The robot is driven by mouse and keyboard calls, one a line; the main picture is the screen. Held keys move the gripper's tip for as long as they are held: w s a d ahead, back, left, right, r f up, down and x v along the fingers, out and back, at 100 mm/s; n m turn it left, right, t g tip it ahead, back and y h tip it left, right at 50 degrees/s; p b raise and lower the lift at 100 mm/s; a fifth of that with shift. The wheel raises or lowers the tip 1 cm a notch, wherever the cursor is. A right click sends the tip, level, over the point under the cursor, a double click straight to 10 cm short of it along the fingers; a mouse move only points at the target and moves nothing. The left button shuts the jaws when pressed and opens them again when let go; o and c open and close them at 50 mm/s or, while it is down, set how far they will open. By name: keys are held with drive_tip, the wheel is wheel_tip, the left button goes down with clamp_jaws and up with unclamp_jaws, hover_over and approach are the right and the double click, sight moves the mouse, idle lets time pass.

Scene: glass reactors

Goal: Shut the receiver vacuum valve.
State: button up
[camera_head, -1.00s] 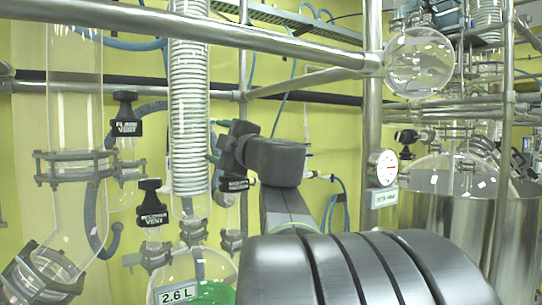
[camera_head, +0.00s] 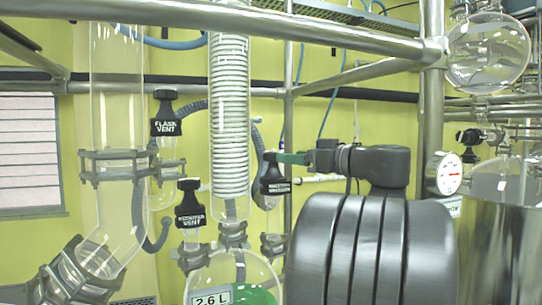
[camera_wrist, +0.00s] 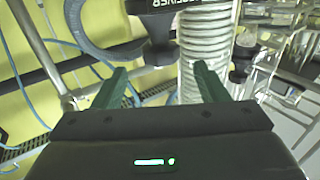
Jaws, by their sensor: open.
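Three black valve handles with white lettering show in the head view. One reads FLASK VENT (camera_head: 165,125), and a lower one seems to read RECEIVER VENT (camera_head: 189,218). The third, right of the coil condenser, I take as the receiver vacuum valve (camera_head: 273,187); its lettering is too small to read there. My gripper (camera_head: 290,158) is at the right of this handle, its green fingers level with the handle's top. Contact cannot be told. In the wrist view my gripper (camera_wrist: 162,86) is open and empty. A black handle with RECEIVER upside down (camera_wrist: 178,4) is ahead, cut by the top edge.
The coil condenser (camera_head: 230,120) stands left of the third handle. A 2.6 L flask (camera_head: 262,268) is below. Metal frame tubes (camera_head: 200,14) cross above, and an upright post (camera_head: 432,110) with a pressure gauge (camera_head: 444,173) stands right. Another black valve (camera_wrist: 244,52) shows in the wrist view.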

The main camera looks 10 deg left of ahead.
sight(273, 155)
drive_tip(key=shift+p+x, duration=0.75)
drive_tip(key=shift+x, duration=2.85)
drive_tip(key=c, duration=1)
drive_tip(key=shift+s, duration=0.1)
drive_tip(key=m+t+h, duration=0.3)
drive_tip(key=m+t, duration=0.1)
drive_tip(key=t, duration=0.1)
drive_tip(key=shift+r+t+h, duration=0.1)
drive_tip(key=shift+t+h, duration=0.2)
drive_tip(key=shift+h, duration=0.1)
drive_tip(key=m+t+h, duration=0.3)
drive_tip(key=m+h, duration=0.1)
drive_tip(key=h, duration=0.1)
drive_tip(key=shift+r+t, duration=0.15)
drive_tip(key=shift+t, duration=0.25)
drive_tip(key=shift+m+t+h+b, duration=0.5)
drive_tip(key=shift+m+h+b, duration=0.65)
drive_tip(key=shift+h, duration=0.75)
drive_tip(key=shift+m+h, duration=0.3)
drive_tip(key=shift+m, duration=0.05)
